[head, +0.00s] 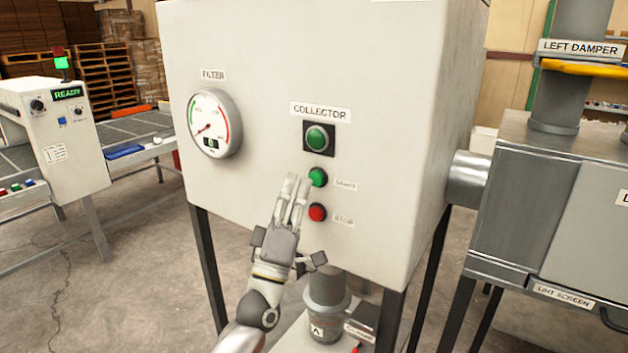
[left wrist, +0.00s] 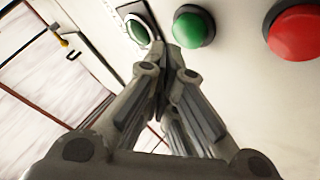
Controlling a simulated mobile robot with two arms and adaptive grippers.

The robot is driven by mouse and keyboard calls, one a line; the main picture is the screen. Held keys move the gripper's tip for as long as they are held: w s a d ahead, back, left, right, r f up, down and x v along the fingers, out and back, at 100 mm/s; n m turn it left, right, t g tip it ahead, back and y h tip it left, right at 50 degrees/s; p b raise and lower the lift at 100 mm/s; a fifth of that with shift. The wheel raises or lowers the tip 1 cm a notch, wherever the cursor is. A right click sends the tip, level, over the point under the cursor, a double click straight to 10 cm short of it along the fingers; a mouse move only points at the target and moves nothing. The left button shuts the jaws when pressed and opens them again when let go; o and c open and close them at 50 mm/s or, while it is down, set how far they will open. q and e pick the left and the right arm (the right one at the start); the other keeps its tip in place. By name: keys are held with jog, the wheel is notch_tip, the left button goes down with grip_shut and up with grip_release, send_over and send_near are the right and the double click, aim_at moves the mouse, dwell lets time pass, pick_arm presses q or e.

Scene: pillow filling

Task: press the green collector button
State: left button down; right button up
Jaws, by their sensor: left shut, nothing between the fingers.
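The white collector cabinet (head: 270,90) carries a large green lamp or button (head: 317,138) in a black square under the COLLECTOR label. Below it are a small green start button (head: 318,177) and a red stop button (head: 317,212). My left gripper (head: 297,183) is shut and empty, with its fingertips just left of the small green button in the head view. In the left wrist view the small green button (left wrist: 193,26) is beside the closed fingertips (left wrist: 163,50), and the red button (left wrist: 297,32) is farther right. I cannot tell whether the fingertips touch the cabinet. The right gripper is not in view.
A FILTER gauge (head: 214,123) is on the cabinet's left. A grey lint screen unit (head: 520,200) stands at right, joined by a duct (head: 467,180). A control box reading READY (head: 60,130) stands at left. Open floor lies between the left table and the cabinet.

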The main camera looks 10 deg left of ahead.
pick_arm(q)
jog(key=shift+w, duration=0.1)
jog(key=shift+w+d, duration=0.15)
jog(key=shift+w, duration=0.15)
jog(key=shift+w+d+b, duration=0.15)
jog(key=shift+w+b, duration=0.25)
jog(key=shift+w, duration=0.05)
dwell(0.9)
dwell(0.3)
jog(key=shift+s+a+p, duration=0.3)
jog(key=shift+s+p, duration=0.1)
jog(key=shift+s, duration=0.5)
jog(key=s, duration=0.1)
jog(key=s+a+p, duration=0.1)
jog(key=s, duration=0.2)
jog(key=shift+s+a+p, duration=0.3)
jog(key=shift+s+a, duration=0.05)
